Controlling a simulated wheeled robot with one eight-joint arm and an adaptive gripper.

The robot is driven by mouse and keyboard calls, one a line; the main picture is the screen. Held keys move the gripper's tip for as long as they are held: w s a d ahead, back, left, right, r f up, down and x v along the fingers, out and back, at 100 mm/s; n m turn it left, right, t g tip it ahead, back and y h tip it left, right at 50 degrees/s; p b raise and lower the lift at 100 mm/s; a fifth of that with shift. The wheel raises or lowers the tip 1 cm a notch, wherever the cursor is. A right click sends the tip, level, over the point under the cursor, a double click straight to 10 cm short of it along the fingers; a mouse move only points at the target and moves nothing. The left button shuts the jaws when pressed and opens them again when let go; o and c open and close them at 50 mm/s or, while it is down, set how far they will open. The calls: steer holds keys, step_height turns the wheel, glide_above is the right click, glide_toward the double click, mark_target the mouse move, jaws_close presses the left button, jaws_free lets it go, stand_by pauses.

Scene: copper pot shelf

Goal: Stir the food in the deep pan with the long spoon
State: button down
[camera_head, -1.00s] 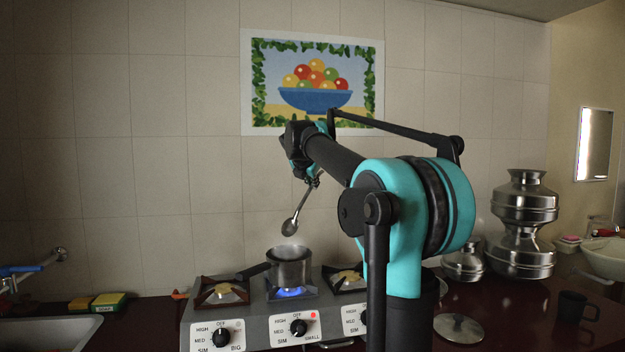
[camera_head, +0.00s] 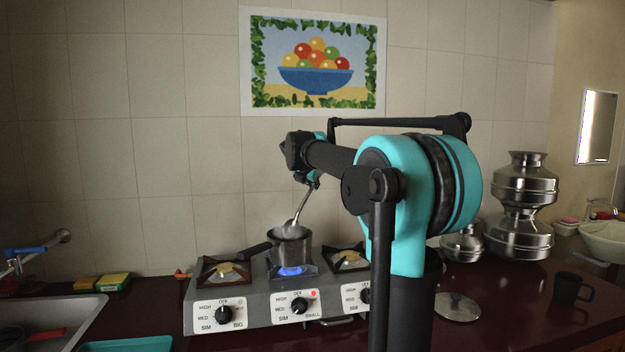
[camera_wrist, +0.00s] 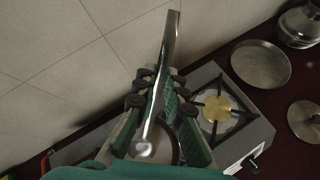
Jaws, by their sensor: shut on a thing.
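The deep pan (camera_head: 291,254), a small metal pot with a dark handle to the left, stands on the lit middle burner. In the wrist view the pan (camera_wrist: 174,155) is partly hidden by my gripper and the spoon. My gripper (camera_head: 313,181) is above the pan, shut on the long metal spoon (camera_head: 303,207). The spoon slants down, with its bowl at the pan's mouth; I cannot tell how deep it reaches. In the wrist view the spoon (camera_wrist: 164,75) passes between the fingers of my gripper (camera_wrist: 164,125). The food inside the pan is not clearly visible.
The stove (camera_head: 250,309) has unlit burners on both sides. A tiled wall (camera_head: 160,165) stands close behind. Stacked steel pots (camera_head: 521,210), a lid (camera_head: 457,306) and a dark mug (camera_head: 572,288) are to the right; a sink (camera_head: 45,318) is at left.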

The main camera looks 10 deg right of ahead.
steer(key=shift+f, duration=2.9)
